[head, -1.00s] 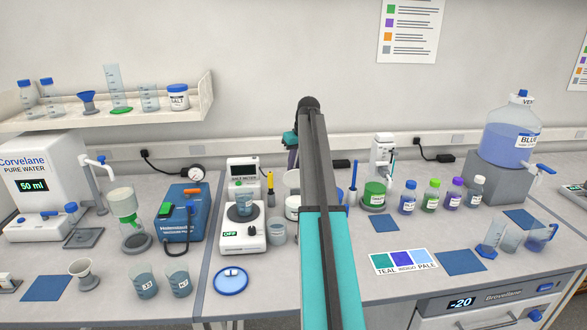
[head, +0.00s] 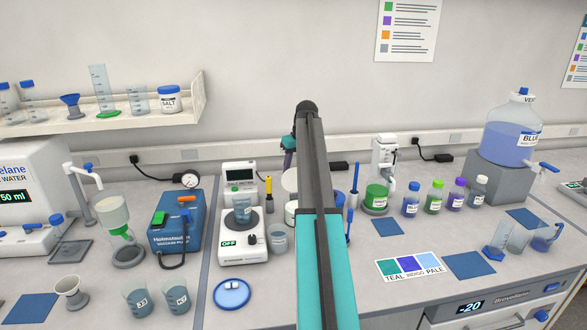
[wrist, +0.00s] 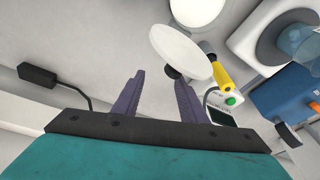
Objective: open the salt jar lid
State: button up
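A white disc-shaped lid with a black knob (wrist: 180,52) is in front of my gripper (wrist: 160,85) in the wrist view. The fingers are apart. The knob is near the right fingertip, with no clear grip on it. A white round jar (wrist: 197,8) is just beyond the disc. In the head view the disc (head: 290,180) stands above a white labelled jar (head: 291,212), both partly hidden by my arm; I cannot tell whether they touch. A blue-lidded jar labelled SALT (head: 170,100) is on the shelf, its lid on.
A salt meter (head: 240,176), yellow-handled tool (head: 268,190) and balance with beaker (head: 243,237) stand left of the white jar. A black plug (wrist: 38,75) is on the wall.

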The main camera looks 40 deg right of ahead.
jog(key=b+v, duration=0.3)
jog(key=v, duration=1)
jog(key=shift+d+r, duration=0.15)
jog(key=shift+r, duration=0.05)
jog(key=shift+r, duration=0.1)
dwell(0.6)
